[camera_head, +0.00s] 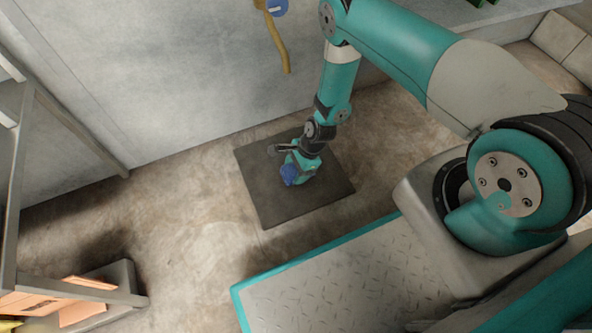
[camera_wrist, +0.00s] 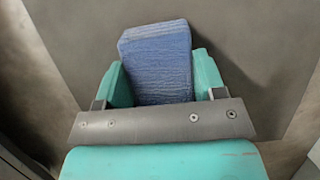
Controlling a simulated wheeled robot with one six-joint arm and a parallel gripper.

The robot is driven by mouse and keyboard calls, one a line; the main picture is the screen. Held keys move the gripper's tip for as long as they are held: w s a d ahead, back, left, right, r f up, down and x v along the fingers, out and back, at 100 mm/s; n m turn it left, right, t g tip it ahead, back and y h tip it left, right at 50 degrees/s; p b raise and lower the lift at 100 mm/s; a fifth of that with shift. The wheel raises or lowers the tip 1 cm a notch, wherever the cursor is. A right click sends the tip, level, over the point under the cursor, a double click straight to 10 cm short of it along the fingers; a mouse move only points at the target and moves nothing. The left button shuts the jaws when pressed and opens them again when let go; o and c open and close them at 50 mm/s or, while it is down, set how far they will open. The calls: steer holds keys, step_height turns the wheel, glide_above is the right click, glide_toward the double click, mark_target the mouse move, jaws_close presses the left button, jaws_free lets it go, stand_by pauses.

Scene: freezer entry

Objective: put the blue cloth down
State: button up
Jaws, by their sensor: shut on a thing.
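The blue cloth (camera_wrist: 157,60) is a thick, folded block with a ribbed surface. It stands between the two teal fingers of my gripper (camera_wrist: 158,80) in the wrist view, and the fingers are shut on it. In the head view my gripper (camera_head: 293,172) points down over a dark grey mat, and the cloth (camera_head: 290,175) shows as a small blue patch at its tip. Whether the cloth touches the mat cannot be told.
The dark mat (camera_head: 257,197) lies on the brown floor near a grey wall (camera_head: 170,80). A metal rack (camera_head: 75,130) stands at the left, with orange boxes (camera_head: 80,313) low down. A yellow handle (camera_head: 280,45) is on the wall. Floor left of the mat is clear.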

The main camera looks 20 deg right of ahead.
steer(key=o, duration=0.9)
steer(key=shift+c, duration=0.2)
steer(key=p+v, duration=0.6)
steer(key=v, duration=0.6)
steer(key=shift+r, duration=0.15)
